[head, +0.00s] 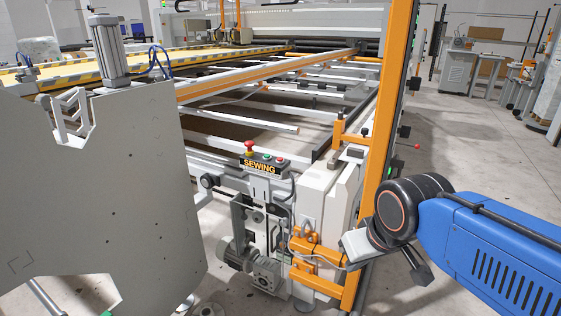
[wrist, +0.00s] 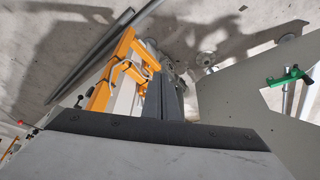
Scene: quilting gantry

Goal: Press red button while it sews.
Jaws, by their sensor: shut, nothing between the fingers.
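The red mushroom button (head: 249,147) stands on top of a small control box with a yellow-on-black SEWING label (head: 259,167), near the middle of the head view. Smaller green and red buttons sit beside it, to its right. My gripper shows in the wrist view (wrist: 166,92) with its dark fingers together and nothing between them. In the head view my wrist is at the right, lower in the picture than the button and well apart from it. The fingertips are hard to make out there. The red button cannot be made out in the wrist view.
A large pale panel (head: 95,190) fills the left of the head view. An orange post (head: 385,120) rises between the control box and my arm. Orange brackets (head: 315,262) and a motor (head: 238,255) sit below the box. Open floor (head: 470,140) lies at right.

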